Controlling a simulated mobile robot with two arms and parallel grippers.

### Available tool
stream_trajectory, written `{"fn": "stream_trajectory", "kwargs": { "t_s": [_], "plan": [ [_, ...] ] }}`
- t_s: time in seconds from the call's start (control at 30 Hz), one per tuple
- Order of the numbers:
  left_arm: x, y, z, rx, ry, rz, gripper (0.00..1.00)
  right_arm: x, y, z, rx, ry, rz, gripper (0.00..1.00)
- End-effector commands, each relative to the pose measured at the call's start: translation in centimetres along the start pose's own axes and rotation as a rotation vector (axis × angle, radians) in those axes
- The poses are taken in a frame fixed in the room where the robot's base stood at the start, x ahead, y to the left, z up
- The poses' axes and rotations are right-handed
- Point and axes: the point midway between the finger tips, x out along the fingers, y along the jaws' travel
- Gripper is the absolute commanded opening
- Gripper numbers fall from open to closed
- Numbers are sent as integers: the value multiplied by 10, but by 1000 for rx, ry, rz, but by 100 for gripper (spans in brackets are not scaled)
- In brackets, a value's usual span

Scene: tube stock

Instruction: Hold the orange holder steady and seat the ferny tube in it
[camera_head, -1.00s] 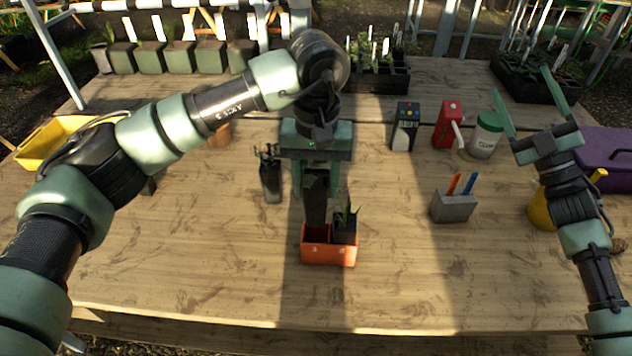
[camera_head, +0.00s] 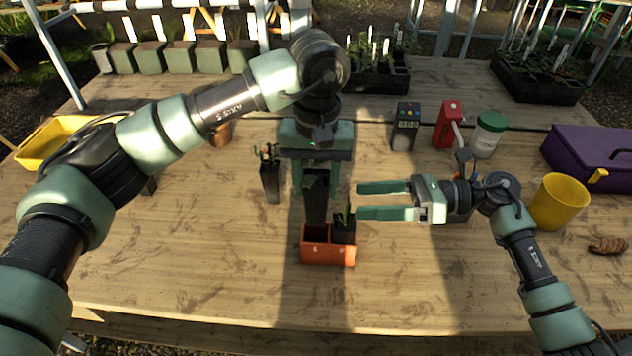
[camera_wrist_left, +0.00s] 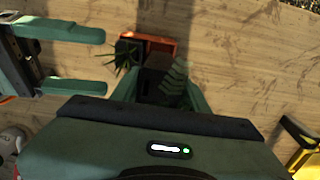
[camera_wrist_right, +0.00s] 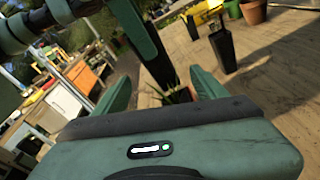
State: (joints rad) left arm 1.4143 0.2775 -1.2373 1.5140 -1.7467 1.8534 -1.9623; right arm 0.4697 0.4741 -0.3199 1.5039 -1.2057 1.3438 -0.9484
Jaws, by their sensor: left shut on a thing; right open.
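The orange holder (camera_head: 322,254) stands on the bench and also shows in the left wrist view (camera_wrist_left: 160,42). Its right compartment holds a dark tube with a spiky plant (camera_head: 345,220). My left gripper (camera_head: 316,190) is shut on the dark ferny tube (camera_head: 316,205), upright over the left compartment; its fronds (camera_wrist_left: 175,82) show in the left wrist view. I cannot tell whether its lower end is inside the rim. My right gripper (camera_head: 360,201) is open and empty, its fingers pointing left, close to the spiky plant.
Another dark potted tube (camera_head: 270,180) stands behind the holder to the left. The bench front is clear.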

Motion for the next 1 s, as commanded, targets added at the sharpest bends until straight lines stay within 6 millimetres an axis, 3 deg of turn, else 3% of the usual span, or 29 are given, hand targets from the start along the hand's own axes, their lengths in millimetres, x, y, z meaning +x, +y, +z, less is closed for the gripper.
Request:
{"fn": "stream_trajectory", "kwargs": {
  "t_s": [0.1, 0.3, 0.57, 1.0],
  "plan": [
    [0, 0, 0, 0, 1, 0, 0, 1, -15, -45, -144, 151, -35, 72],
    [0, 0, 0, 0, 1, 0, 0, -4, -29, -90, -294, 318, -45, 72],
    [0, 0, 0, 0, 1, 0, 0, 5, -33, -105, -331, 358, -41, 72],
    [0, 0, 0, 0, 1, 0, 0, 63, -40, -125, -328, 357, -42, 72]
  ]
}}
